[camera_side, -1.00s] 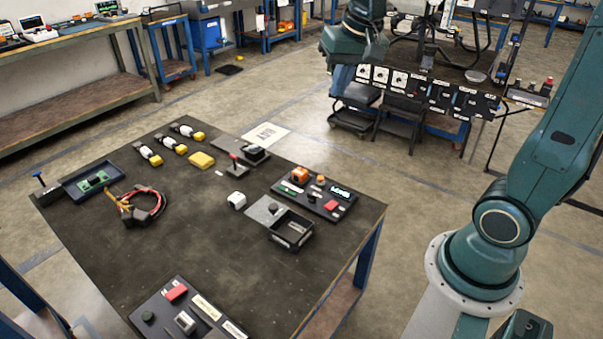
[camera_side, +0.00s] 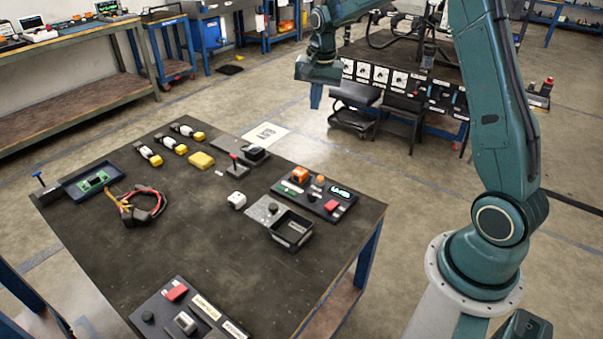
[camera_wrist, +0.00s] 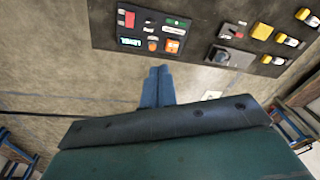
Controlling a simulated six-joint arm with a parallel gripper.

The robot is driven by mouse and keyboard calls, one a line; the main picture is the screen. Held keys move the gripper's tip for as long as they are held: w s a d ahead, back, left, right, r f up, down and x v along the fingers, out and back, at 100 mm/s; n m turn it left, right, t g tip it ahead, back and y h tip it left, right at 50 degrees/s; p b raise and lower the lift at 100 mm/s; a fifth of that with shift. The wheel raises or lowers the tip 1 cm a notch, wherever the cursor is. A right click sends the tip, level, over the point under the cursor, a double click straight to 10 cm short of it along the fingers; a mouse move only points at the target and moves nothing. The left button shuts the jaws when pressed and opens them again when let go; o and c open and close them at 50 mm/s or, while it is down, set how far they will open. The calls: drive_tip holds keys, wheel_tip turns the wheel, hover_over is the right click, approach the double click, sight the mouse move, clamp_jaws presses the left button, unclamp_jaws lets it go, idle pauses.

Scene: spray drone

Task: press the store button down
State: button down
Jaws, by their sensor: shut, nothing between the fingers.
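A black control panel (camera_side: 297,203) lies near the table's back right edge. The labels are too small to read, so I cannot tell which is the store button. In the wrist view the red button (camera_wrist: 128,18) and the orange block (camera_wrist: 172,45) show at the top. My gripper (camera_side: 315,107) is high beyond the table's back edge, apart from the panel. Its blue fingers (camera_wrist: 158,70) are together and empty.
A second panel (camera_side: 188,315) with another red button (camera_side: 176,291) lies at the table's front. The middle of the table is clear.

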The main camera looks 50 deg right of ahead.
drive_tip(key=w+d+f+m, duration=0.3)
drive_tip(key=d+f, duration=0.2)
drive_tip(key=f, duration=0.3)
drive_tip(key=m+g, duration=0.2)
hover_over(321, 178)
wheel_tip(321, 178, down, 9)
drive_tip(key=shift+f+y, duration=0.2)
drive_tip(key=shift+y, duration=0.1)
drive_tip(key=shift+w+d, duration=0.1)
wheel_tip(321, 178, down, 14)
drive_tip(key=shift+r, duration=0.1)
idle(0.4)
